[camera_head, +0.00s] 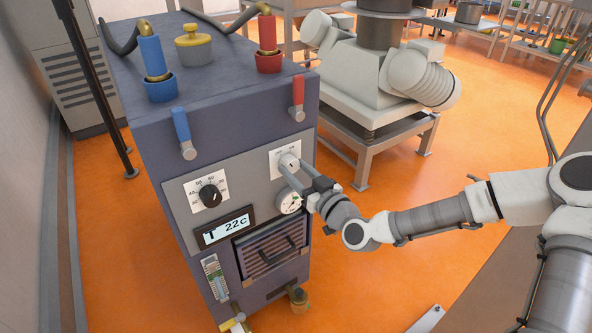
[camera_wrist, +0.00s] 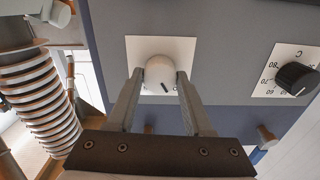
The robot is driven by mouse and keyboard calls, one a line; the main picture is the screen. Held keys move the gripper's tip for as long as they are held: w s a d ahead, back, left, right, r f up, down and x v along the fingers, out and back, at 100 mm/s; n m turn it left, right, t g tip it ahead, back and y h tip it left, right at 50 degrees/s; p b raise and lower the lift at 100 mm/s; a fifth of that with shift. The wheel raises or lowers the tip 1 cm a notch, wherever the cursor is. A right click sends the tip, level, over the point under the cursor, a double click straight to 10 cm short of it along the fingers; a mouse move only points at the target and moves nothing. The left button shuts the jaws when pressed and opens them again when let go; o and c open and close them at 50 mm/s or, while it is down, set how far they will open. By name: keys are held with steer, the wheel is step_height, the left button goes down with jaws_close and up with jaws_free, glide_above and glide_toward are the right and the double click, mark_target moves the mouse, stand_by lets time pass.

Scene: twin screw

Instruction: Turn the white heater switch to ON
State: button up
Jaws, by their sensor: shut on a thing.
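The white heater switch (camera_head: 288,162) is a round knob on a white plate at the upper right of the heater unit's front panel. In the wrist view the white knob (camera_wrist: 160,75) shows a small dark mark near its lower edge. My gripper (camera_head: 284,167) reaches the knob from the right. In the wrist view my gripper's two fingers (camera_wrist: 160,88) stand on either side of the knob and are shut on it. The plate's lettering is too small to read, and the fingers hide part of the plate.
A black dial (camera_head: 210,195) is on the panel's left, above a display (camera_head: 225,228) reading 22C. A round gauge (camera_head: 290,201) sits just below the switch, close to my gripper. Blue (camera_head: 183,133) and red (camera_head: 298,98) levers stick out above. Orange floor is open at right.

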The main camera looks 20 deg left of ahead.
jaws_close()
steer(key=shift+m, duration=0.4)
steer(key=m+p, duration=0.1)
steer(key=m, duration=1)
steer(key=shift+p, duration=0.35)
steer(key=o, duration=0.9)
jaws_free()
steer(key=shift+o, duration=0.2)
